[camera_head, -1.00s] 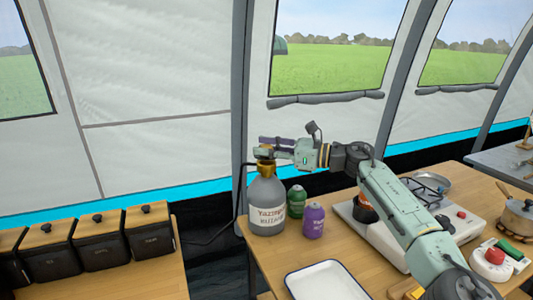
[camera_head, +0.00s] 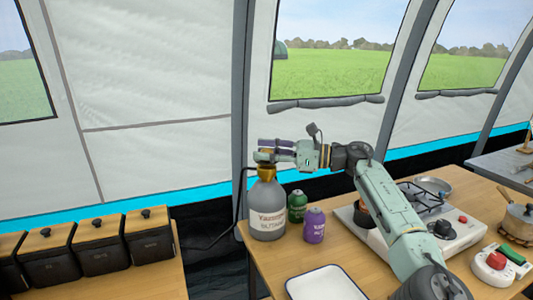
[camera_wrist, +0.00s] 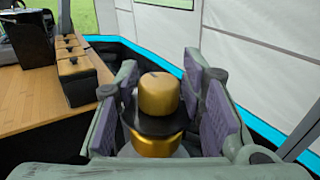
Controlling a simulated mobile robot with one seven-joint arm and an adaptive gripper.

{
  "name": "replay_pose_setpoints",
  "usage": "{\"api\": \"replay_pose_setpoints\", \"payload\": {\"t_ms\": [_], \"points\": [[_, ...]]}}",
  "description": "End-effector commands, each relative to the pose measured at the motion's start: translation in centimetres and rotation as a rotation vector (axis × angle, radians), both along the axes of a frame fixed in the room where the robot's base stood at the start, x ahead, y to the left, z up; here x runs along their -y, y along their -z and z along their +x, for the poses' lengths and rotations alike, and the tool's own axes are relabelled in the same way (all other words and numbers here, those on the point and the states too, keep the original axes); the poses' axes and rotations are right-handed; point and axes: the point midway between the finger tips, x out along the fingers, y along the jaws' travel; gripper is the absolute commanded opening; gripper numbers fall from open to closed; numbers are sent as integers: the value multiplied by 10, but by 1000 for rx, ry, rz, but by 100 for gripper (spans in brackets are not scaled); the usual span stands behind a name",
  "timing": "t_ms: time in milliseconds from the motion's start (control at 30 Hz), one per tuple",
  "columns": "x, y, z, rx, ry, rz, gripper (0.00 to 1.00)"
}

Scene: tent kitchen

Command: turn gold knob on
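The gold knob (camera_wrist: 158,95) is a short upright cylinder in the middle of the wrist view. A black disc (camera_wrist: 155,124) and a gold collar (camera_wrist: 153,143) are below it. They top a grey gas bottle (camera_head: 267,218) at the table's left end in the head view. My gripper (camera_wrist: 160,98) is at the bottle's top, with purple-padded fingers on both sides of the knob. The fingers are apart, and narrow gaps show beside the knob. In the head view my gripper (camera_head: 268,149) hides most of the knob.
A green canister (camera_head: 297,206) and a purple canister (camera_head: 314,225) stand close right of the bottle. A black hose (camera_head: 240,195) runs on its left. A white tray (camera_head: 325,283) lies in front. The stove (camera_head: 455,235) is to the right, partly behind my arm.

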Motion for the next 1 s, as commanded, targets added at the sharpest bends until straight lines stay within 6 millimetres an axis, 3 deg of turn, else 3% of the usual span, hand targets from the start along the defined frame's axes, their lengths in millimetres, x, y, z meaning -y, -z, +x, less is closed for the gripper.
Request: {"api": "replay_pose_setpoints", "payload": {"t_ms": [133,533,1000], "points": [[0,1,0,-1,-1,-1,48],[10,2,-2,-1,0,-2,48],[98,1,-19,-1,1,-2,48]]}}
